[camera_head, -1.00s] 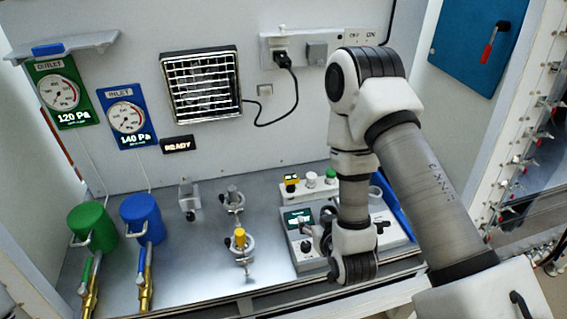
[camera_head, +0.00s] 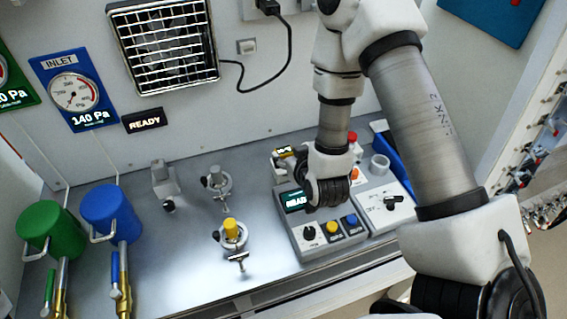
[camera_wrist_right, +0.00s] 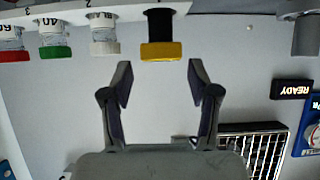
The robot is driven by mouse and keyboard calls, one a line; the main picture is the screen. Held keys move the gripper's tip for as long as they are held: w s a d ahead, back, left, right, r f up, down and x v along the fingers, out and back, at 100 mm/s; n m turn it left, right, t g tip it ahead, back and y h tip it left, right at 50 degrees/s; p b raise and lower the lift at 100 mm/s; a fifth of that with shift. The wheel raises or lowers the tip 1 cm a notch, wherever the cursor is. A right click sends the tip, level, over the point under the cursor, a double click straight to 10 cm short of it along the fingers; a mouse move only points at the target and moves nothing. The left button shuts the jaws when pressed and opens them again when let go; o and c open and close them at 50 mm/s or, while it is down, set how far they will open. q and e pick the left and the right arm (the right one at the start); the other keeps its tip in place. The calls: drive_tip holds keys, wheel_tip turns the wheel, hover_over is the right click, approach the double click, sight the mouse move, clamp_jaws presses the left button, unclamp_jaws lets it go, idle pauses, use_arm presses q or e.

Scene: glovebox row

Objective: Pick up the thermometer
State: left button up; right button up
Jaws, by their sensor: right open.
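A yellow-ended piece with a black stem, which looks like the thermometer (camera_wrist_right: 161,52), sits in a white rack in the right wrist view. Its yellow and black top also shows in the head view (camera_head: 284,152), just left of my right forearm. My right gripper (camera_wrist_right: 159,82) is open and empty. Its two fingertips are on either side of the yellow end in the picture, apart from it. In the head view my right arm hides the fingers and part of the rack. My left gripper is not in view.
Vials with white (camera_wrist_right: 104,46), green (camera_wrist_right: 54,52) and red caps stand beside the yellow piece in the white rack (camera_wrist_right: 70,14). A grey control console (camera_head: 318,245) lies in front of the rack. Ring clamps (camera_head: 232,236) and blue (camera_head: 112,212) and green canisters (camera_head: 47,228) stand further left.

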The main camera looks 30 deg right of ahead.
sight(285, 151)
drive_tip(key=p+x, duration=0.1)
drive_tip(key=x, duration=0.1)
drive_tip(key=shift+w+f, duration=0.1)
drive_tip(key=shift+w, duration=0.3)
drive_tip(key=shift+w+d+f, duration=0.1)
drive_tip(key=shift+w+f, duration=0.1)
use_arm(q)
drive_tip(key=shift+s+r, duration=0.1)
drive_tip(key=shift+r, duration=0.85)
use_arm(e)
drive_tip(key=c, duration=0.9)
drive_tip(key=shift+c, duration=0.2)
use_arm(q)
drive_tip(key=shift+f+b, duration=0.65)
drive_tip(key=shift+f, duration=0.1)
use_arm(e)
wheel_tip(285, 151, up, 10)
